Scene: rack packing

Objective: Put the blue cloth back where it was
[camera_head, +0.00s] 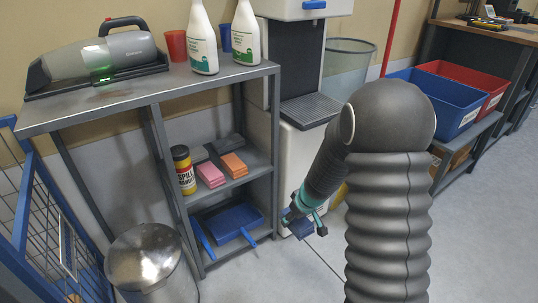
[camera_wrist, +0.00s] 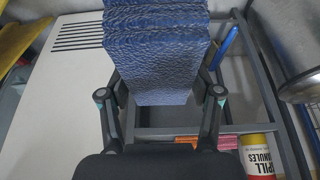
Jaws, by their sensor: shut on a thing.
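The blue cloth (camera_wrist: 155,50) is a folded, layered block with a crinkled texture. My gripper (camera_wrist: 161,94) is shut on it, with one finger on each side in the wrist view. In the head view my gripper (camera_head: 306,212) is low, to the right of the grey shelf rack (camera_head: 165,97) and apart from it. The cloth (camera_head: 298,228) shows there only in part, below the fingers. On the rack's middle shelf lie a pink block (camera_head: 210,175) and an orange block (camera_head: 233,165), next to a yellow spill granules tub (camera_head: 184,172).
A blue dustpan (camera_head: 233,221) is on the bottom shelf. A handheld vacuum (camera_head: 103,62), bottles (camera_head: 203,42) and cups stand on top. A metal bin (camera_head: 150,262) stands at front left. A white dispenser cabinet (camera_head: 298,160) is close behind my gripper. Open floor lies in front.

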